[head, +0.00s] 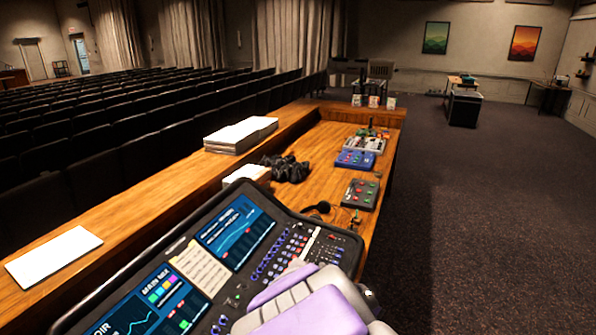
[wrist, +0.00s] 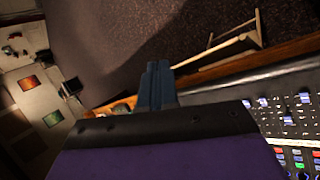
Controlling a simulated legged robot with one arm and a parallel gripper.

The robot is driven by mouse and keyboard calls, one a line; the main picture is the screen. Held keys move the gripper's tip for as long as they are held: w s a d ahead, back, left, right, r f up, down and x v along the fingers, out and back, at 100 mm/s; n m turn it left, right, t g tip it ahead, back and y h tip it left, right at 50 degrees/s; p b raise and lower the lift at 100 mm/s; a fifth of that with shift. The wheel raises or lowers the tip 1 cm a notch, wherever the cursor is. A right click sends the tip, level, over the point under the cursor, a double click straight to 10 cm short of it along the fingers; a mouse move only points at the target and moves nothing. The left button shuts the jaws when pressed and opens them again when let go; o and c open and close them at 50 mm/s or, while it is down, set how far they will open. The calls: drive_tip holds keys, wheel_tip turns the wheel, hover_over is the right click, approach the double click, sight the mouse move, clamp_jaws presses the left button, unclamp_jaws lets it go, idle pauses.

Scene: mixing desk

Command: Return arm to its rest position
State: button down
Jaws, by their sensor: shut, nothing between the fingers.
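My gripper (wrist: 157,82) shows in the wrist view as two blue-grey fingers pressed together, with nothing between them. In the head view, my purple and grey arm is low in the picture, over the near right part of the mixing console (head: 262,262). The console also shows at the right of the wrist view (wrist: 285,115), with its rows of knobs and coloured buttons. My fingertips are hidden in the head view. I cannot tell the exact gap between my arm and the console.
The wooden desk (head: 318,150) holds a blue control box (head: 355,159), a dark button box (head: 361,193), black cables (head: 286,168) and a paper stack (head: 240,134). A white sheet (head: 54,256) lies at left. Seat rows (head: 130,128) fill the left. Carpet (head: 480,210) at right is open.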

drive_tip(key=s+d+m+g+y, duration=0.1)
drive_tip(key=s+d+m+g, duration=0.1)
drive_tip(key=s, duration=0.4)
drive_tip(key=s+d+m+g+y, duration=0.1)
drive_tip(key=s+d+m, duration=0.15)
drive_tip(key=s, duration=0.25)
drive_tip(key=s+a+r+m+g+y+b, duration=0.1)
drive_tip(key=s+a+y, duration=0.4)
drive_tip(key=s, duration=0.9)
drive_tip(key=shift+a+r+m+g, duration=0.15)
drive_tip(key=shift+a+m+g, duration=0.55)
drive_tip(key=shift+m, duration=0.45)
drive_tip(key=c, duration=1.9)
unclamp_jaws()
